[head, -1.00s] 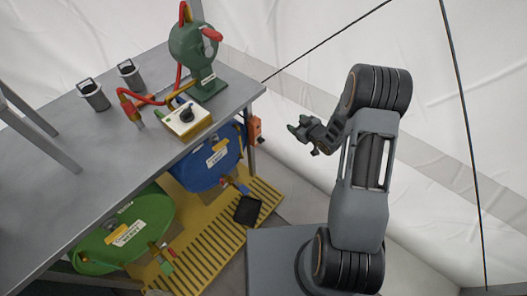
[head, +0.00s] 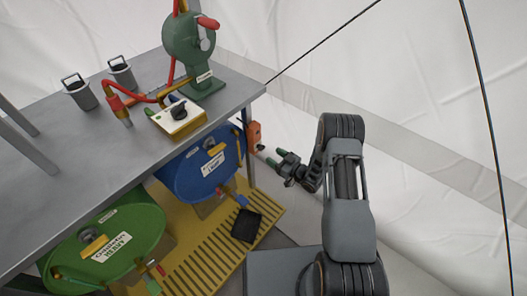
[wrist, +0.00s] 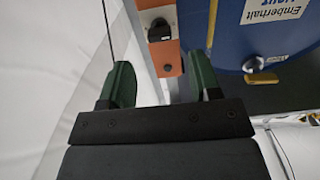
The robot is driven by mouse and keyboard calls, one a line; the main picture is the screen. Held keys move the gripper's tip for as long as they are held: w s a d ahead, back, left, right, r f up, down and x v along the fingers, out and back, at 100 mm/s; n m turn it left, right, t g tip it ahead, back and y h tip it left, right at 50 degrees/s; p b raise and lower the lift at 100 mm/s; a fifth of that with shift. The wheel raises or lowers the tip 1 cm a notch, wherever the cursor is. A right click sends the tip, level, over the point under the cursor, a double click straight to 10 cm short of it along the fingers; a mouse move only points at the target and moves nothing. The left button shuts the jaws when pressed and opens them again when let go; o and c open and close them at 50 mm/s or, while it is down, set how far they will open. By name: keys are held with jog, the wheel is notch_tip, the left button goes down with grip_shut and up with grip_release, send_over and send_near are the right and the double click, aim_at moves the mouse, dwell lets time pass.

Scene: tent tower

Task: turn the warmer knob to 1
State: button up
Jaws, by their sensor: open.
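An orange box (head: 254,133) is mounted at the table's right front leg. In the wrist view the orange box (wrist: 172,62) carries a black knob (wrist: 158,30). A label naming it as the warmer, and the knob's setting, cannot be read. My gripper (head: 280,170) is open and empty, a little right of and below the orange box in the head view. In the wrist view its two green fingers (wrist: 162,75) stand apart, with the box's lower end showing between and beyond them. The fingers appear clear of the knob.
A pale box with a black knob (head: 178,110) sits on the grey table (head: 60,150) near a green pump-like device (head: 187,50). A blue drum (head: 205,170) and green drum (head: 110,250) are below the tabletop. Tent wall (head: 420,130) is at right; a dark cord crosses it.

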aim_at(263, 149)
jog(key=b+x, duration=0.1)
jog(key=x, duration=0.5)
jog(key=shift+w+a, duration=0.2)
jog(key=shift+a, duration=0.05)
jog(key=shift+c, duration=0.3)
jog(key=c, duration=0.9)
jog(key=shift+o, duration=0.2)
jog(key=m, duration=1.1)
jog(key=shift+f+m, duration=0.1)
jog(key=shift+m, duration=0.2)
